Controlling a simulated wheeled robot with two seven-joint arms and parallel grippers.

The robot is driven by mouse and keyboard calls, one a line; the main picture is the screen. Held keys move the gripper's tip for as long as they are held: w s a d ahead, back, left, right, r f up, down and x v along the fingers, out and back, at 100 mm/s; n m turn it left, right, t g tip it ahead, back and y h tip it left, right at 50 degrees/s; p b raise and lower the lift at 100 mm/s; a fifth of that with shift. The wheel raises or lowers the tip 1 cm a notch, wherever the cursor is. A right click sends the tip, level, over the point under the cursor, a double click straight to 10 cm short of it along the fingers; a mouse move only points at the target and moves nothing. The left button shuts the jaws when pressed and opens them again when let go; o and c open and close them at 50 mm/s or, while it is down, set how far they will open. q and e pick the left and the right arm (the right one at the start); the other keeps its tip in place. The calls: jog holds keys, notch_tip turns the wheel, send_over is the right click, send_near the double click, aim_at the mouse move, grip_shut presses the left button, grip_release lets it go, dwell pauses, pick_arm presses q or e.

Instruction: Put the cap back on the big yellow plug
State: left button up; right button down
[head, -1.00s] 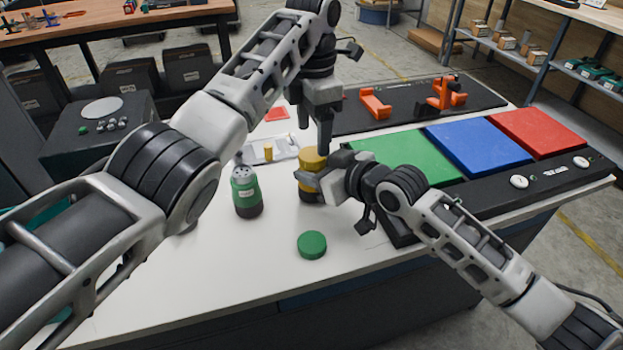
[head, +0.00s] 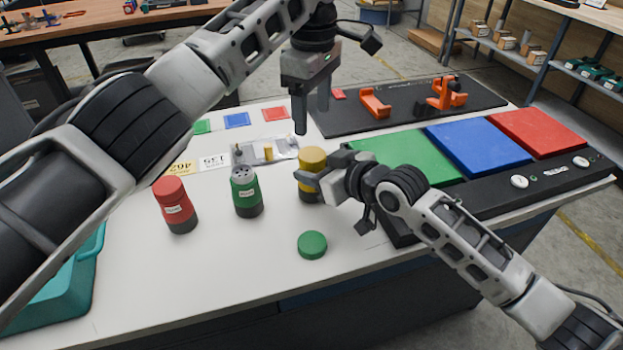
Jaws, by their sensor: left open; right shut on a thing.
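The big yellow plug (head: 310,183) stands upright on the white table, dark at its base. Its top is a smooth yellow disc, which looks like the yellow cap (head: 312,158) seated on it; no holes show there. My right gripper (head: 308,183) is shut on the plug's side from the right and hides part of its body. My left gripper (head: 312,118) is open and empty, fingers pointing down, above and behind the plug and apart from it.
A green plug (head: 246,192) with a bare holed top stands to the left, a red plug (head: 176,206) beyond it. A loose green cap (head: 312,244) lies in front. A grey tray (head: 285,147) with small parts lies behind. Coloured pads (head: 407,158) are right; a teal bin (head: 70,285) is front left.

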aim_at(313, 154)
pick_arm(q)
jog(key=shift+f, duration=4.05)
jog(key=c, duration=1)
jog(key=m, duration=0.9)
jog(key=shift+m, duration=0.4)
jog(key=o, duration=1.1)
jog(key=shift+c, duration=0.2)
